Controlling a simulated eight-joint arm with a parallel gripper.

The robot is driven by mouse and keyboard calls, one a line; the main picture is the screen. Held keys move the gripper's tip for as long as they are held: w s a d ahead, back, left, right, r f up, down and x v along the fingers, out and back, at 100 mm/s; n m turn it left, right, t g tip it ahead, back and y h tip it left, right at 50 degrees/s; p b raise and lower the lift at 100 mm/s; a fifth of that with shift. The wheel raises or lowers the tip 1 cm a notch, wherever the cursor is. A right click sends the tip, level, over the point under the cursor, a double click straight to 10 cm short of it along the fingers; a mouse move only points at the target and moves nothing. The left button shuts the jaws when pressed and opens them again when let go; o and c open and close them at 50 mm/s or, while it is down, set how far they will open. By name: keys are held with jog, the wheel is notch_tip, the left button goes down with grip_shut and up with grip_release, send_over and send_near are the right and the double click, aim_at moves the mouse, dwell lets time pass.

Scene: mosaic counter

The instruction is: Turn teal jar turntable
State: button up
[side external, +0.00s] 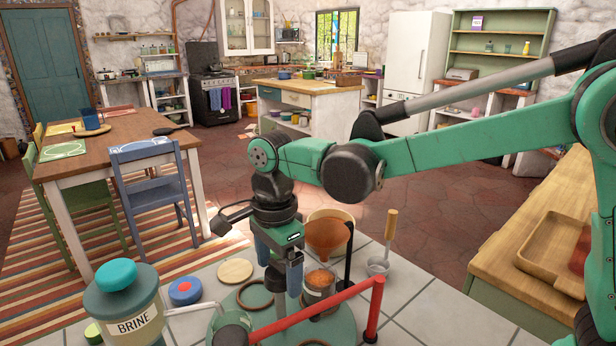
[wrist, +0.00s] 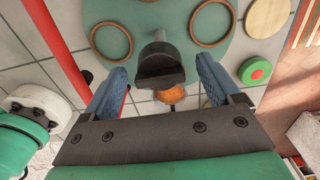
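The teal turntable (side external: 230,302) is a round disc on the tiled counter, partly hidden by my gripper and a red bar. It fills the top of the wrist view (wrist: 160,18). Brown rings (side external: 255,295) lie on it. A glass jar with orange contents (side external: 318,284) stands at its right side; its orange top (wrist: 171,95) shows between my fingers in the wrist view. My gripper (side external: 281,278) points down over the turntable, open; contact cannot be told.
A red bar (side external: 315,312) crosses low in front of the turntable. A BRINE jar (side external: 124,310) stands at left. An orange-brown bowl (side external: 330,233) and ladle (side external: 378,264) stand behind the jar.

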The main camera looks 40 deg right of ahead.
grip_shut()
jog(key=shift+n, duration=9)
